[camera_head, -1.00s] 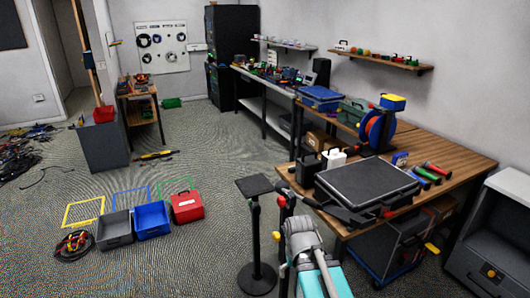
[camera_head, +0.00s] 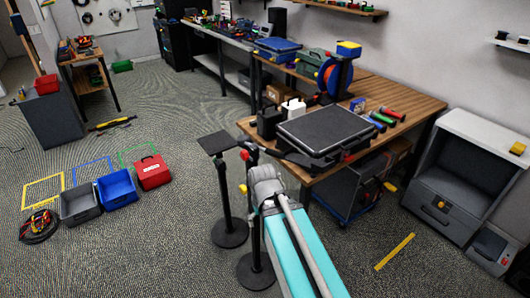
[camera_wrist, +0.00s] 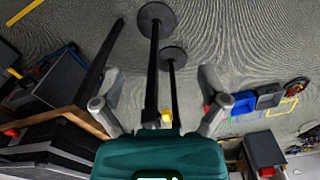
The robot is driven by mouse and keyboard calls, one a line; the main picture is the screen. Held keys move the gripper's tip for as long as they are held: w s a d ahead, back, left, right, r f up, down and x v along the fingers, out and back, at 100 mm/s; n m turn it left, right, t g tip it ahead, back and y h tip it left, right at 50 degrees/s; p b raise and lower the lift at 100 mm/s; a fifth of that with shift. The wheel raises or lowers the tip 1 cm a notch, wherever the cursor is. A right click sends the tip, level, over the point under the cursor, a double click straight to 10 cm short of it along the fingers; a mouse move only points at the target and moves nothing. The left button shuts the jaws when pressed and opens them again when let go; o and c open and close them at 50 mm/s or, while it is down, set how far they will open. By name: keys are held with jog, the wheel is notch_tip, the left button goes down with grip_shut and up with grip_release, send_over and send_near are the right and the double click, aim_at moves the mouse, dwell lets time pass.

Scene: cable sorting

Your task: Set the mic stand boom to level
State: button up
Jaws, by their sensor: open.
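The mic stand has a round black base (camera_head: 257,270) and a dark upright pole, partly hidden by my arm. A red tip (camera_head: 244,154) and a yellow knob (camera_head: 242,188) show near its top. A dark bar (camera_head: 297,160), seemingly the boom, runs right and slightly down in the head view, in front of the black case; its true tilt is hard to tell. In the wrist view my gripper (camera_wrist: 155,102) is open, its grey fingers on either side of the pole (camera_wrist: 153,75) and yellow knob (camera_wrist: 166,116). Contact is not visible.
A second stand with a flat square top (camera_head: 215,143) is close on the left. The wooden workbench (camera_head: 425,106) with the black case (camera_head: 325,128) is to the right. Bins and a red box (camera_head: 152,172) sit on the floor at left. Floor between is clear.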

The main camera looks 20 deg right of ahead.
dwell(0.3)
jog(key=shift+w+r, duration=0.1)
jog(key=c, duration=0.3)
jog(key=n+g+h+p, duration=0.1)
jog(key=n+h+p, duration=0.55)
jog(key=p, duration=0.85)
send_near(273, 152)
jog(key=a+r+m+h, duration=0.1)
jog(key=a+r+m, duration=0.1)
jog(key=shift+w+f+n, duration=0.15)
jog(key=shift+f+n, duration=0.1)
jog(key=shift+f, duration=0.15)
jog(key=shift+b+x, duration=5.35)
jog(key=shift+x, duration=1.45)
